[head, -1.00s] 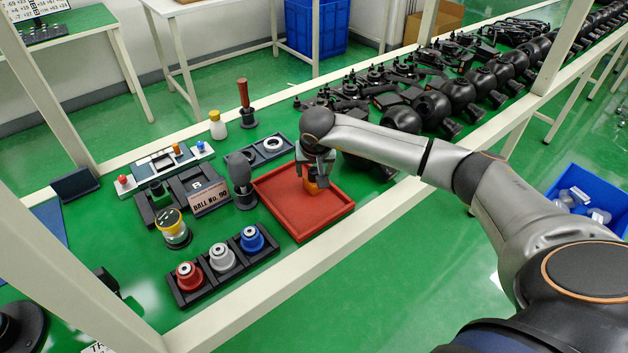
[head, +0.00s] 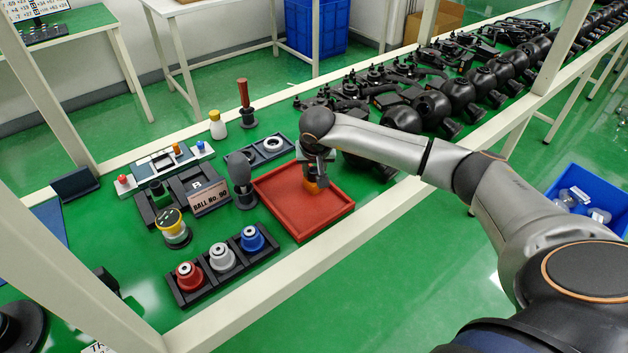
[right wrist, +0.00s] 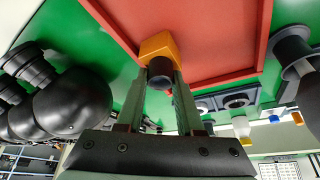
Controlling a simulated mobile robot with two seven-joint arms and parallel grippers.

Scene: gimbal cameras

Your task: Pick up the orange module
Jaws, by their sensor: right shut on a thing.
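The orange module (head: 312,187) is over the far part of the red tray (head: 303,213) in the head view. It is a small orange block with a dark round part. My right gripper (head: 316,178) comes down on it from above and is shut on it. In the right wrist view the orange module (right wrist: 161,46) sits at the fingertips, its dark round part between the two fingers of my right gripper (right wrist: 160,75). Whether the module touches the tray floor I cannot tell. My left gripper is not in view.
A black holder (head: 187,292) with red, silver and blue knobs stands left of the tray. A dark knobbed post (head: 243,190) stands close to the tray's left edge. Several black parts (head: 430,108) fill the bench behind and right. The tray's near part is empty.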

